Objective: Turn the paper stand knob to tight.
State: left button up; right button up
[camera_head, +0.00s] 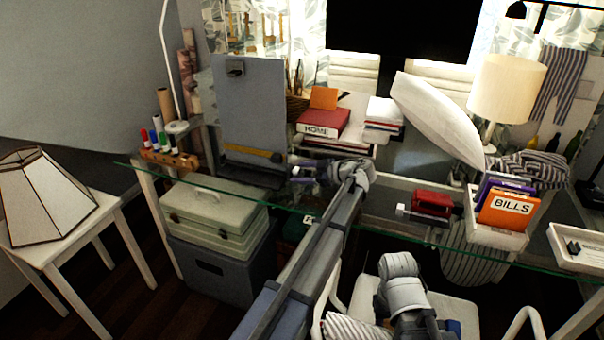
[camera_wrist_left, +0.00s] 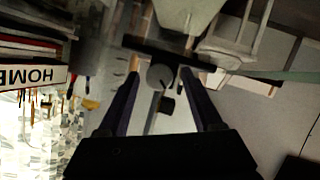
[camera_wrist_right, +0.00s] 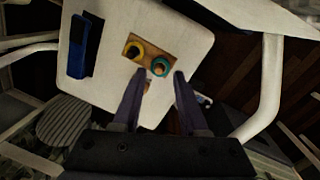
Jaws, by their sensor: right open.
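The paper stand (camera_head: 250,105) is a tall grey board with a clip at its top, standing upright on the glass desk. A yellow ruler (camera_head: 250,152) lies across its lower part. My left gripper (camera_head: 300,173) is just right of the stand's base. In the left wrist view a round grey knob (camera_wrist_left: 160,76) shows between the tips of my left gripper (camera_wrist_left: 159,78). The fingers are apart, with a gap on each side of the knob. My right gripper (camera_wrist_right: 158,78) is open and empty above a white chair seat (camera_wrist_right: 195,45).
Right of the stand are a red HOME binder (camera_head: 323,123), a red stapler-like item (camera_head: 433,203) and a BILLS holder (camera_head: 500,238). A marker rack (camera_head: 168,158) stands left of it. A green case (camera_head: 215,215) is below the glass. The glass desk's front edge (camera_head: 330,219) is near my left arm.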

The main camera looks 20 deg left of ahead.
pick_arm(q)
grip_shut()
dwell(0.3)
jog(key=shift+w+r+m+g+p, duration=0.1)
jog(key=shift+w+m+g+p, duration=0.05)
jog(key=shift+m+g+p, duration=0.2)
jog(key=shift+w+m+g, duration=0.1)
jog(key=shift+m+g, duration=0.45)
jog(key=shift+m, duration=0.2)
jog(key=shift+m+g+p, duration=0.3)
jog(key=shift+m+g, duration=0.6)
jog(key=shift+m, duration=0.2)
jog(key=shift+o, duration=0.7)
grip_release()
